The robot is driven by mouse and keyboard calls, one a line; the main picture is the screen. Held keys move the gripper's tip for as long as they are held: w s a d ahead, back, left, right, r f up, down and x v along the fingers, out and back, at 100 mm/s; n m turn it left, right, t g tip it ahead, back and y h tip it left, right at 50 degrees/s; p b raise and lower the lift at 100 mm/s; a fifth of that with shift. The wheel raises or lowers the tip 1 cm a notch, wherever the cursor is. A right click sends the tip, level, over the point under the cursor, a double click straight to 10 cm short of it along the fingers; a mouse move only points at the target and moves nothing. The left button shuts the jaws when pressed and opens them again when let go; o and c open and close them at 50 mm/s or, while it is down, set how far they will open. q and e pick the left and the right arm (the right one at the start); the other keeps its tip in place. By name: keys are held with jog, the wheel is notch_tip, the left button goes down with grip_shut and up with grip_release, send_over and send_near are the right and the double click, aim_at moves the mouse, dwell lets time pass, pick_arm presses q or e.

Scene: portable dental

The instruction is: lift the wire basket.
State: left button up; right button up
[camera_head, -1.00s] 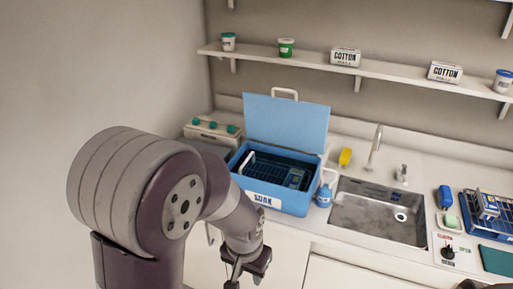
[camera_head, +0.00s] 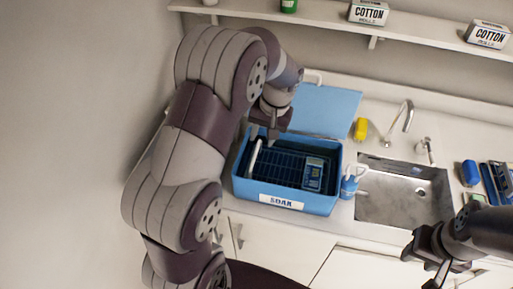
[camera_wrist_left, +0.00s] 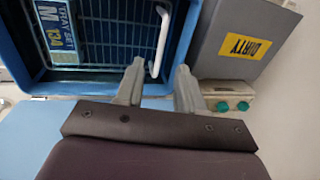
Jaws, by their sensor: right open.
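The dark wire basket (camera_head: 285,168) sits inside the open blue soak box (camera_head: 283,200). Its white handle (camera_head: 256,157) stands up at the left side. A tray set cassette (camera_head: 313,172) lies in it at the right. My left gripper (camera_head: 270,134) is above the back left of the box. In the left wrist view its fingers (camera_wrist_left: 160,84) are apart, with the handle (camera_wrist_left: 161,42) lying ahead, around the gap between the fingertips; I see no grip on it. My right gripper (camera_head: 428,262) is open and empty at the lower right, before the counter.
The raised blue lid (camera_head: 325,110) stands behind the box. In the left wrist view, a grey surface with a yellow DIRTY label (camera_wrist_left: 245,46) lies beside the box.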

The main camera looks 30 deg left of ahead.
aim_at(255, 156)
pick_arm(q)
jog(key=x, duration=0.3)
jog(key=w+p+x, duration=0.1)
jog(key=x, duration=0.2)
jog(key=a+x, duration=0.1)
jog(key=x, duration=0.2)
jog(key=shift+w+r, duration=0.15)
jog(key=shift+f+p, duration=0.3)
jog(key=shift+f, duration=0.05)
jog(key=shift+s+d, duration=0.35)
jog(key=shift+s, duration=0.1)
jog(key=shift+w+a+f, duration=0.1)
jog(key=shift+f, duration=0.05)
jog(key=shift+c, duration=0.6)
jog(key=shift+w+a, duration=0.1)
jog(key=shift+w, duration=0.05)
grip_shut()
jog(key=a+p+v, duration=0.1)
jog(key=p+v, duration=0.3)
jog(key=v, duration=0.3)
jog(key=shift+a+r, duration=0.25)
jog(key=shift+r, duration=0.35)
jog(key=shift+o, duration=0.6)
grip_release()
jog(key=shift+r, duration=0.1)
jog(key=shift+s, duration=0.25)
pick_arm(e)
notch_tip(255, 156, up, 7)
jog(key=shift+w+a+f, duration=0.2)
jog(key=shift+w+a, duration=0.2)
